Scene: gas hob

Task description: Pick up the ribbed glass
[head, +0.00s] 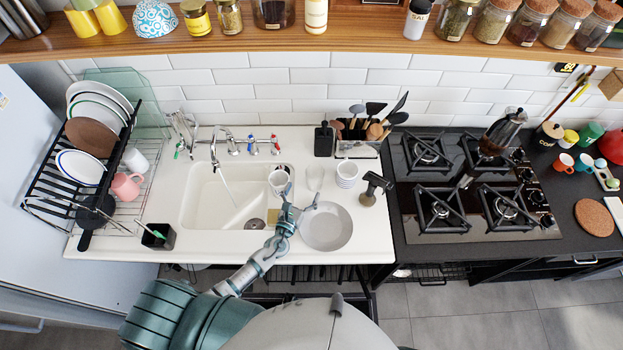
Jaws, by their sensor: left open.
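A clear glass (315,177) stands on the white counter, right of the sink and behind the grey plate; it looks like the ribbed glass, though its ribs are too small to make out. My left gripper (302,197) is open and empty. Its fingers point toward the glass and sit just in front of it and to its left, apart from it in the picture. My right gripper is not in view.
A white patterned mug (278,182) is close left of the fingers, at the sink's edge. A white ribbed cup (347,174) stands right of the glass. A grey plate (327,229) lies in front. The sink (205,205) has a running tap.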

